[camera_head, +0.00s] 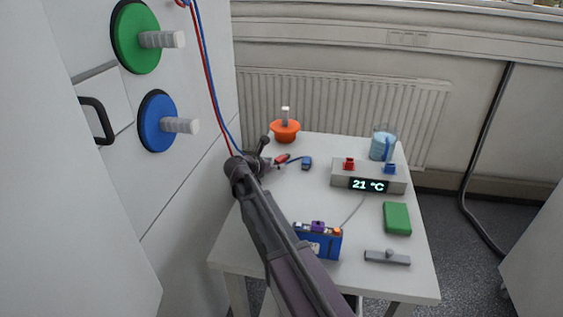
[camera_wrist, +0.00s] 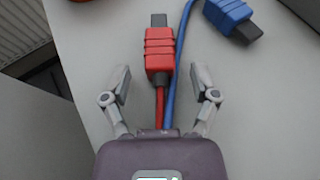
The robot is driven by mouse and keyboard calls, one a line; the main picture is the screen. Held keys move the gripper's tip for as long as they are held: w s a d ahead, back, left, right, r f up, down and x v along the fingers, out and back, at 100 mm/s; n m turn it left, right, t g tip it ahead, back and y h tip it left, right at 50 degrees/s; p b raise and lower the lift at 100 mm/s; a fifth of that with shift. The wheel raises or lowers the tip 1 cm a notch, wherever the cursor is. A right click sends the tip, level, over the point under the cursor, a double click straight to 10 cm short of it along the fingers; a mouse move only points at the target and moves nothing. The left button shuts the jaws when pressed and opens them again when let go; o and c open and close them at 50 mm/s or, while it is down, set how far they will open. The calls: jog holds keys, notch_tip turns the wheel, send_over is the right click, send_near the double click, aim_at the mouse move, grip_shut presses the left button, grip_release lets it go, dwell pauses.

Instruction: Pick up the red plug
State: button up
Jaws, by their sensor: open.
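The red plug (camera_wrist: 159,50) lies on the white table in the wrist view, with its dark tip pointing away from my gripper and its red cable running back between the fingers. It also shows in the head view (camera_head: 282,159), small, near the table's left side just beyond the end of my arm. My gripper (camera_wrist: 161,82) is open, with one finger on each side of the red plug's rear end and cable. The fingers appear apart from the plug. In the head view my gripper (camera_head: 268,160) is partly hidden by my own wrist.
A blue plug (camera_wrist: 229,18) lies close to the right of the red plug, its cable passing beside it. A cycler box with red and blue sockets (camera_head: 367,184), an orange bowl (camera_head: 285,131), a blue battery (camera_head: 318,243) and a green block (camera_head: 397,218) stand on the table.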

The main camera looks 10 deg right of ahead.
dwell(0.3)
grip_shut()
jog(key=shift+r, duration=0.15)
dwell(0.3)
notch_tip(320, 180, up, 10)
jog(key=p, duration=1)
jog(key=shift+s+f, duration=0.15)
jog(key=shift+f, duration=0.05)
dwell(0.6)
